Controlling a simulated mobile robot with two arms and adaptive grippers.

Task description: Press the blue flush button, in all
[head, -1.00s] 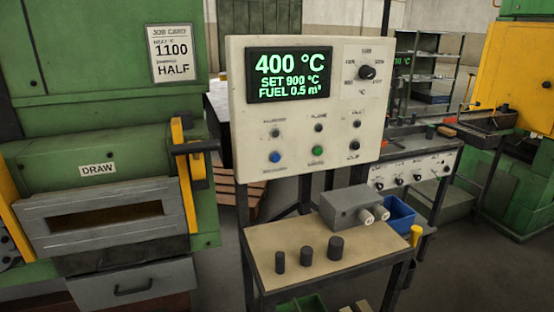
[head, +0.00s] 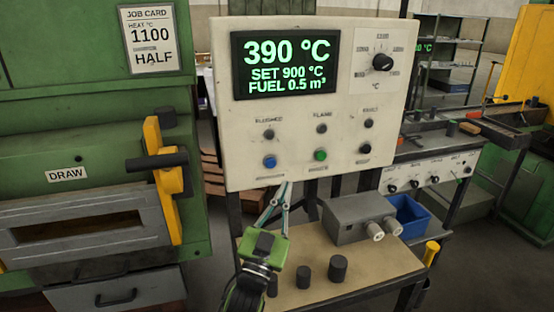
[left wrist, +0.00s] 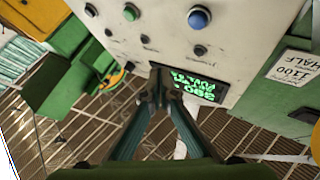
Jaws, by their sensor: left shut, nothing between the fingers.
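The blue flush button (head: 269,162) sits at the lower left of the white control panel (head: 215,110), below a dark lamp (head: 268,134). It also shows in the left wrist view (left wrist: 199,17). My left gripper (head: 284,188) is shut and empty, just below the panel's lower edge under the blue button. In the left wrist view its fingertips (left wrist: 158,75) are together, pointing toward the panel, apart from the blue button. The display (head: 285,66) reads 390 °C, set 900 °C, fuel 0.5 m³. My right gripper is not in view.
A green button (head: 320,155) and a black knob (head: 363,149) share the row. A bench (head: 345,275) below holds dark cylinders (head: 338,267) and a grey box (head: 360,217). A green furnace (head: 60,110) with a yellow-handled door stands left.

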